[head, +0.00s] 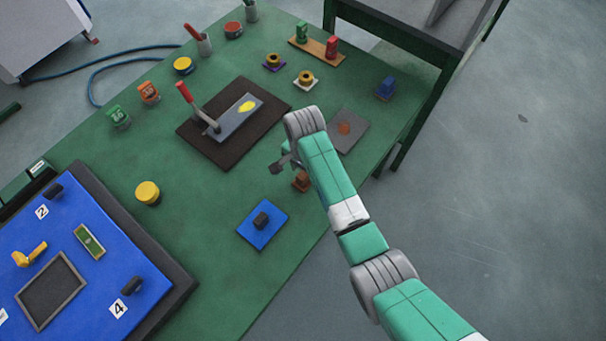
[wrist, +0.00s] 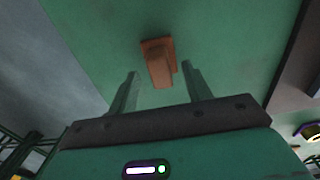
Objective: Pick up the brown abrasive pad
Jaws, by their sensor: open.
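The brown abrasive pad (wrist: 157,64) sits on the green table in the wrist view, with a raised block-like grip on it. In the head view the pad (head: 301,182) is a small brown piece, partly hidden by my arm, near the table's right edge. My gripper (wrist: 158,84) is open in the wrist view, with its two fingers apart and nothing between them. The pad lies ahead of the fingertips, roughly centred between them, and does not appear to be held. In the head view my gripper (head: 281,165) is partly hidden by the wrist, just above and left of the pad.
A blue pad with a dark knob (head: 262,226) lies left of and below the brown pad. A grey plate (head: 350,125) lies beyond my wrist. A dark board (head: 222,150) holds a metal plate and a red-handled tool. Bare green table (head: 200,220) lies around the blue pad.

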